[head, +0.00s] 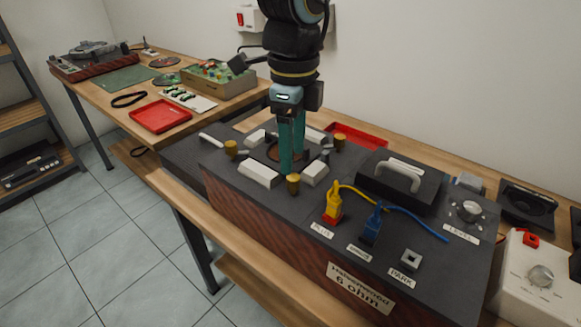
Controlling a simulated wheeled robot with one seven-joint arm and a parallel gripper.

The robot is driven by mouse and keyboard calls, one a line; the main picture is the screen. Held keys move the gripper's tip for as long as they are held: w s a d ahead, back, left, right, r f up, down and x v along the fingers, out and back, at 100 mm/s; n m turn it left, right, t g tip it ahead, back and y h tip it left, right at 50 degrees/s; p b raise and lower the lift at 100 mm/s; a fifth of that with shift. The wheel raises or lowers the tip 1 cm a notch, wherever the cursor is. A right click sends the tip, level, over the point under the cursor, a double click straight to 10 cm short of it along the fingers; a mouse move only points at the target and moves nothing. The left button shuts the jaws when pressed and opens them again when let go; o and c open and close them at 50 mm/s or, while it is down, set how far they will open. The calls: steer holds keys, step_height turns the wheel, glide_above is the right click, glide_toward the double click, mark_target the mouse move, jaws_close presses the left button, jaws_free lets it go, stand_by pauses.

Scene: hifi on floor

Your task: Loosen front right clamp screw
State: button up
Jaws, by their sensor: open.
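Brass clamp screws stand around a round opening with white clamp blocks on the dark top of a wooden box (250,208). The front right clamp screw (293,184) is the brass one nearest the box's front edge. Another brass screw (231,147) is at the left, and one (340,132) at the back right. My gripper (292,161) points down over the opening, its teal fingers open with a narrow gap. The fingertips are just behind and left of the front right screw and look apart from it. The fingers hide part of the opening and any screw behind.
On the same box top are yellow (333,198) and blue (371,226) plugs with cables, a dark block with a grey handle (400,172), a PARK post (409,261) and a knob (469,211). A red tray (160,116) lies on the left bench.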

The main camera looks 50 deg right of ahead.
mark_target(293, 177)
steer(key=shift+f, duration=2.45)
jaws_close()
